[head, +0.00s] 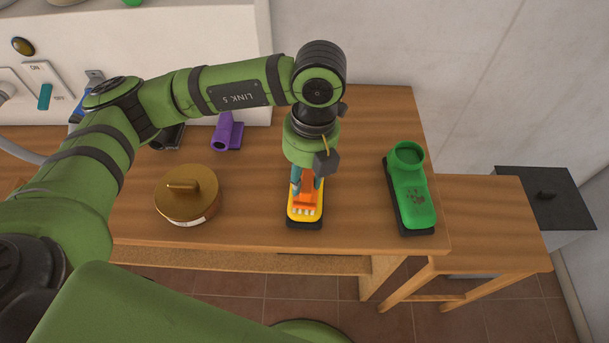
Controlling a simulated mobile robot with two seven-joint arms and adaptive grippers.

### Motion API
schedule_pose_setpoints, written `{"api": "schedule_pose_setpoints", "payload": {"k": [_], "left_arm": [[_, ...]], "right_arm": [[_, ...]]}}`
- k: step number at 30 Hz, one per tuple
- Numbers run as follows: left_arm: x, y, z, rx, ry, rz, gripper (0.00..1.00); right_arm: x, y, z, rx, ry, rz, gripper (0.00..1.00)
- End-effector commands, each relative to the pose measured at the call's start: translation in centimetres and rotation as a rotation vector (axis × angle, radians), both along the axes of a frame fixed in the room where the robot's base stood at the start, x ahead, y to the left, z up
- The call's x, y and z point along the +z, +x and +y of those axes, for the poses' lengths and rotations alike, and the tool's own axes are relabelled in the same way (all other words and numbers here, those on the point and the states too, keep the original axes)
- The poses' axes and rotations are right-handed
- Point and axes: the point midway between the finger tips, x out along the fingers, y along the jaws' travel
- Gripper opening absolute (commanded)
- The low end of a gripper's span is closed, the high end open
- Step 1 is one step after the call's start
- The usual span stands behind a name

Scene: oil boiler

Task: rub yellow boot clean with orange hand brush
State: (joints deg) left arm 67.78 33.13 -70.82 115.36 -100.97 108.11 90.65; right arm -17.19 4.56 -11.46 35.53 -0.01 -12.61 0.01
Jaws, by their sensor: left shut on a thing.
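The yellow boot (294,216) stands upright on a dark sole on the wooden table, with its toe toward the front edge. My left gripper (308,186) points down over it and is shut on the orange hand brush (309,191). The brush's pale bristles are at the boot's toe and appear to touch it. The gripper and brush hide the boot's rear part. My right gripper is not in view.
A green boot (412,190) with dark spots stands to the right on the wooden table (255,215). A brass lidded pot (187,194) is on the left. A purple object (227,132) lies behind. A lower side table (485,215) adjoins on the right.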

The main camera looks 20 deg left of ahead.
Motion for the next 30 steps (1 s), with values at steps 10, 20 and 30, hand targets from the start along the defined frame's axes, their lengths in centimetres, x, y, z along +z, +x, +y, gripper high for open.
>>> {"api": "schedule_pose_setpoints", "payload": {"k": [10,20,30], "left_arm": [[4.0,0.0,0.0,-0.001,0.0,-0.003,0.06],[5.9,0.0,0.0,-0.001,-0.001,-0.002,0.06],[5.9,0.0,0.0,-0.001,-0.001,-0.001,0.06]], "right_arm": [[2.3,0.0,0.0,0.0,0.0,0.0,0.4],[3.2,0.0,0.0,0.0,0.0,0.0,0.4],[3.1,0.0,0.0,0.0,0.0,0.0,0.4]]}}
